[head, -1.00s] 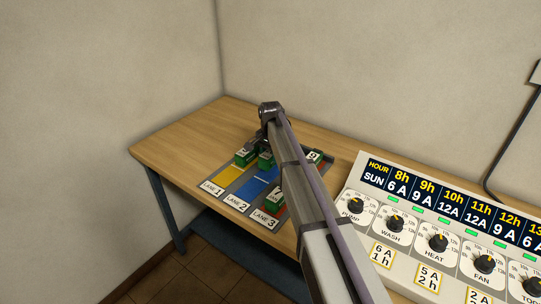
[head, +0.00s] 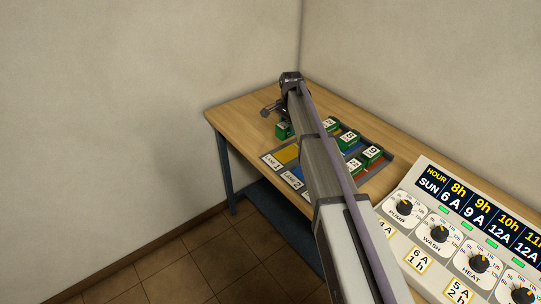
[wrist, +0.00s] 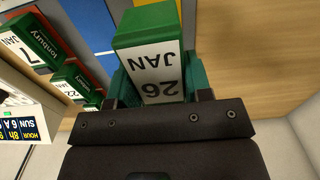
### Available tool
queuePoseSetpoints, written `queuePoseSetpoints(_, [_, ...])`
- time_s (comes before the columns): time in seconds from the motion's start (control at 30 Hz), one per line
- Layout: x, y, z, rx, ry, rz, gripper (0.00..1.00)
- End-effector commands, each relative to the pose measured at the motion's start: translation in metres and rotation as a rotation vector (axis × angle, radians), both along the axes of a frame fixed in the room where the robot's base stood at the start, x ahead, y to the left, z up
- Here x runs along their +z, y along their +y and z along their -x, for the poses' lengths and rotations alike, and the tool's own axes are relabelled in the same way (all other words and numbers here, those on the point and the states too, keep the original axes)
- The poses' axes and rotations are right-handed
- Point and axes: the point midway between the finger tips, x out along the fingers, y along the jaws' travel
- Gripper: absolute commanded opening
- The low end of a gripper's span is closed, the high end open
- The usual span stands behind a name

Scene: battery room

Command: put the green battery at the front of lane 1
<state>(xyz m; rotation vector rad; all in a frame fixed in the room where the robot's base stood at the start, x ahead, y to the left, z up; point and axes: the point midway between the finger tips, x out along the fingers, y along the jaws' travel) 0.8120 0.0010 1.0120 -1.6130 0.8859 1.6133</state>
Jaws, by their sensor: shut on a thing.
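My gripper (head: 274,117) is shut on a green battery (wrist: 148,24) with a white label reading "26 JAN", upside down in the wrist view. In the head view the held battery (head: 283,131) shows beside the yellow strip of lane 1 (head: 288,153), on its far left side. I cannot tell how high it is above the table. The lane 1 label (head: 270,161) marks the near end of that lane, and the yellow strip behind it is bare where it shows. My arm hides the lane's farther part.
Other green batteries (head: 348,140) stand in the lanes to the right. The lane 2 label (head: 292,180) is beside lane 1. A dial panel (head: 470,235) stands at right.

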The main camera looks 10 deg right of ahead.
Motion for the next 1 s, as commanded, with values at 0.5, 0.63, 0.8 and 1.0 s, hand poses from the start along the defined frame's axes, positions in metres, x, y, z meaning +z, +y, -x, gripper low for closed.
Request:
queuePoseSetpoints(0.5, [-0.068, 0.000, 0.000, -0.018, 0.000, 0.000, 0.02])
queuePoseSetpoints(0.63, [-0.069, 0.000, 0.000, -0.018, 0.000, 0.000, 0.02])
queuePoseSetpoints(0.8, [-0.101, 0.000, 0.000, -0.018, 0.000, 0.000, 0.02])
queuePoseSetpoints(1.0, [-0.100, 0.000, 0.000, -0.018, 0.000, 0.000, 0.01])
